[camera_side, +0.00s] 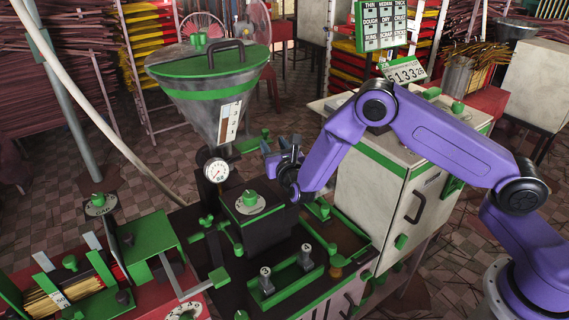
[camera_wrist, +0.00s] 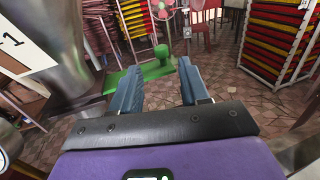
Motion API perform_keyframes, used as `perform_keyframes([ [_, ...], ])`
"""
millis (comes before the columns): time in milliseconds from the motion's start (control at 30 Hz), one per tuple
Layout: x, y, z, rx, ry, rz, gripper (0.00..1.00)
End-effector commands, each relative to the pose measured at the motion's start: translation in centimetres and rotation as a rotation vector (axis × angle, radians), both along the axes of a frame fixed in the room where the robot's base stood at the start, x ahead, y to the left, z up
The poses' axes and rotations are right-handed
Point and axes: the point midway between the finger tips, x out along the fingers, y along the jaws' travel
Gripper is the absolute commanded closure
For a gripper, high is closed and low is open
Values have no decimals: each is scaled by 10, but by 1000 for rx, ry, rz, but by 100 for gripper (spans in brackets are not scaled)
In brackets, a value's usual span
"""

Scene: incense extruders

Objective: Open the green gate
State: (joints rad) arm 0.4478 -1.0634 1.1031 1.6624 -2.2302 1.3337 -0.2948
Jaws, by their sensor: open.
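The green gate (camera_side: 249,145) is a flat green strip with an upright round knob, at the lower right side of the metal hopper (camera_side: 207,108). In the wrist view the green gate (camera_wrist: 136,78) runs crosswise beyond the fingertips, its knob (camera_wrist: 161,52) roughly between them in the picture. The hopper (camera_wrist: 62,75) fills the left of that view. My gripper (camera_side: 281,150) is open and empty, just right of the gate and below it in the side view. Its blue fingers (camera_wrist: 158,78) stand apart; I see no contact with the knob. The gate's inner end at the hopper is hidden.
A pressure gauge (camera_side: 216,170) and a dark block with a green knob (camera_side: 249,198) stand below the hopper. A white cabinet (camera_side: 385,200) stands right of my gripper. Stacked racks (camera_wrist: 280,40) stand farther back, with open tiled floor before them.

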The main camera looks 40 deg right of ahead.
Motion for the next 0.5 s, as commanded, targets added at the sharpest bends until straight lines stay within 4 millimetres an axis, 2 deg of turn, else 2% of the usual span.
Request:
perform_keyframes([
  [100, -24, 8, 0, -1, 2, 4, 55],
  [300, -60, 17, 0, -2, 1, 3, 55],
  [500, -79, 21, -1, 0, 2, 0, 55],
])
